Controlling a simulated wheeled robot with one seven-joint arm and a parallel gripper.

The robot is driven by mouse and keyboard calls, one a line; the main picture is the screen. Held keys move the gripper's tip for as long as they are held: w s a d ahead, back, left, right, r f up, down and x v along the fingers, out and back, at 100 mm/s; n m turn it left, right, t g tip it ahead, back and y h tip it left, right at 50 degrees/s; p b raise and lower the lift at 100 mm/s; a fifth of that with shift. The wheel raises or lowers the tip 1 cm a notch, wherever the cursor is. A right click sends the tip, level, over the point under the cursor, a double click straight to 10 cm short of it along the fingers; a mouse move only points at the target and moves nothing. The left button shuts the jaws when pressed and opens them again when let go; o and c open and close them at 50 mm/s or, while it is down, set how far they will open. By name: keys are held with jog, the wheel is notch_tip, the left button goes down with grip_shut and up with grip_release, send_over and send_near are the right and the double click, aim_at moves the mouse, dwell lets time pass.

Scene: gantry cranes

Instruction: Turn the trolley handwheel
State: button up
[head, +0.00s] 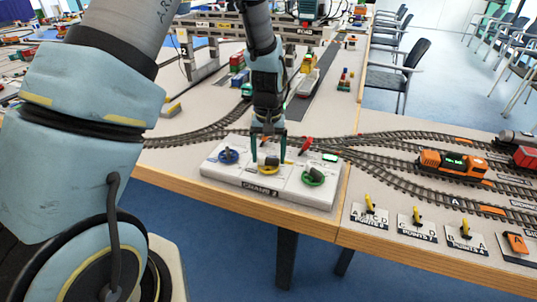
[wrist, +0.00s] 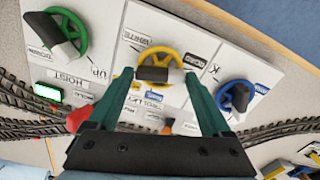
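The yellow handwheel (head: 268,170) with a dark grip bar sits in the middle of the white control panel marked CRANE (head: 240,182). In the wrist view the yellow handwheel (wrist: 161,53) is at upper centre, and the label beside it seems to read TROLLEY. My gripper (head: 268,156) points down over it from behind. In the wrist view my gripper (wrist: 158,74) is open, its two green fingers spread to either side of the grip bar. I cannot tell whether the fingertips touch the bar.
A blue handwheel (head: 228,156) and a green handwheel (head: 313,177) flank the yellow one closely. A red lever (head: 306,146) stands behind the panel. Railway tracks with an orange locomotive (head: 455,163) run to the right. Yellow point levers (head: 417,214) stand at the front right.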

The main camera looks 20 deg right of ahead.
aim_at(268, 158)
jog(key=shift+o, duration=1.1)
jog(key=shift+r, duration=0.1)
notch_tip(268, 158, up, 11)
jog(key=b, duration=0.2)
jog(key=shift+f, duration=0.2)
jog(key=shift+c, duration=0.4)
dwell(0.9)
